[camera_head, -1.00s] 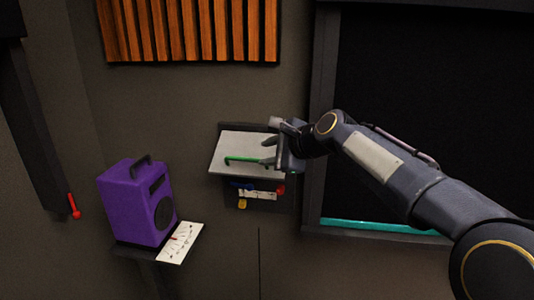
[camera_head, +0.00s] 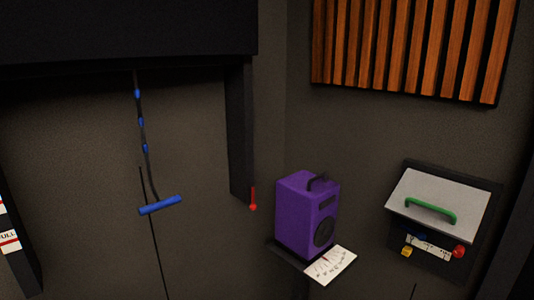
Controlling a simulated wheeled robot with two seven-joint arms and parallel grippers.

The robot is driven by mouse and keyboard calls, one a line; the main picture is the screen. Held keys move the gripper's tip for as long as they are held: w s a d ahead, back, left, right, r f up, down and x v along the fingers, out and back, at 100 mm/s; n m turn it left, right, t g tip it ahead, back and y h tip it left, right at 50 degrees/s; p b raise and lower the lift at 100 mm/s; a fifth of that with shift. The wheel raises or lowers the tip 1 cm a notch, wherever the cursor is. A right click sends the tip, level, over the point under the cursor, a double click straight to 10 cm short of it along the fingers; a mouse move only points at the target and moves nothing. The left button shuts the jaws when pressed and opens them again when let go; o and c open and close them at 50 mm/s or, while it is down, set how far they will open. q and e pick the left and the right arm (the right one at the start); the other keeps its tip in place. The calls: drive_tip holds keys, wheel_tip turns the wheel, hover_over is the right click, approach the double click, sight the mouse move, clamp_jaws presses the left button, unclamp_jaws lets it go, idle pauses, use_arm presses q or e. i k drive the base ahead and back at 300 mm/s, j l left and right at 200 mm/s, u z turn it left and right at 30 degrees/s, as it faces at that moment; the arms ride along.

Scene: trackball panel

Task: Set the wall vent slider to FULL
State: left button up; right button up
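At the left edge, a dark upright panel (camera_head: 22,262) is cut off by the frame. It bears white labels with red lines, and the lower label (camera_head: 9,240) reads "ULL", its first letter cut off or unclear. No slider handle can be made out on the part that shows. Neither of my grippers is in view.
A blue handle (camera_head: 160,205) hangs on a dark cord. A red-tipped pointer (camera_head: 253,206) hangs by a dark post. A purple speaker (camera_head: 298,220) stands on a shelf beside a white dial card (camera_head: 331,265). A box with a green-handled lid (camera_head: 438,195) is at right.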

sight(406, 251)
drive_tip(key=z, duration=1.25)
